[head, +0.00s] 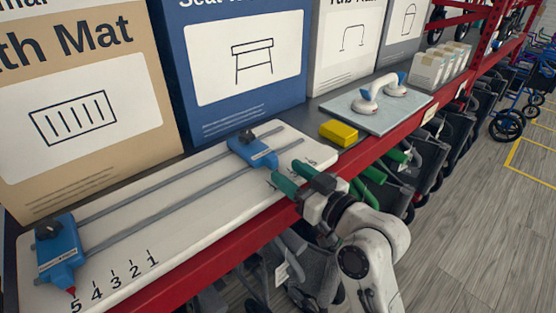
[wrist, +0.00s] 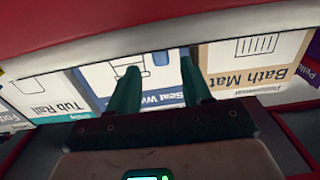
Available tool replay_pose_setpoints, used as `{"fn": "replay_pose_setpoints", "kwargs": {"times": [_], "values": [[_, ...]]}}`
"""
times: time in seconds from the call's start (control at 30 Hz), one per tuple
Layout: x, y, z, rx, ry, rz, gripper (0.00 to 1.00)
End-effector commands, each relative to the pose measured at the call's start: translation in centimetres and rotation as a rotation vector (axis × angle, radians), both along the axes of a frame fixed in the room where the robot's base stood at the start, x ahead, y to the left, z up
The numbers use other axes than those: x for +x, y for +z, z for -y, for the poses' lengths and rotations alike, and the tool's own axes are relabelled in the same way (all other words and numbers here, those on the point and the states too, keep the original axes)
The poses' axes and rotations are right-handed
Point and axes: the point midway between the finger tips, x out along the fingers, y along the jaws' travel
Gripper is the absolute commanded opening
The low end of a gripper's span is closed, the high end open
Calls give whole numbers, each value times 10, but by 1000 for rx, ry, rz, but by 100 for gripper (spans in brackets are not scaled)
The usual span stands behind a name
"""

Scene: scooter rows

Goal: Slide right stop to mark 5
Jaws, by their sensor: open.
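A white board (head: 182,208) with two grey rails lies on the shelf. The right stop (head: 254,151), a blue block with a dark knob, sits across the rails near the board's right end. A second blue stop (head: 60,254) with a red pointer sits at the left end by mark 5. Marks 5 to 1 (head: 113,284) show along the left front edge. Tick marks near the right stop are partly hidden by my gripper; I cannot read their numbers. My gripper (head: 297,178), with green fingers, is open and empty, just in front of the right stop. Its fingers also show in the wrist view (wrist: 160,80).
Boxes (head: 247,70) stand close behind the board. A yellow block (head: 339,132) and a grey plate (head: 378,103) with a white-and-blue handle lie to the right. The red shelf edge (head: 215,250) runs along the front. Folded walkers hang below.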

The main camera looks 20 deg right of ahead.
Motion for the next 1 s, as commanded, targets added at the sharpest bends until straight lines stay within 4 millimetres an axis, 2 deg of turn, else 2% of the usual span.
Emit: {"fn": "replay_pose_setpoints", "kwargs": {"times": [0.1,0.3,0.67,1.0], "values": [[19,2,-7,-2,1,-2,49],[37,0,-13,-1,1,-2,49],[42,-1,-14,-1,0,-1,49],[41,-1,-14,-1,0,-2,17]]}}
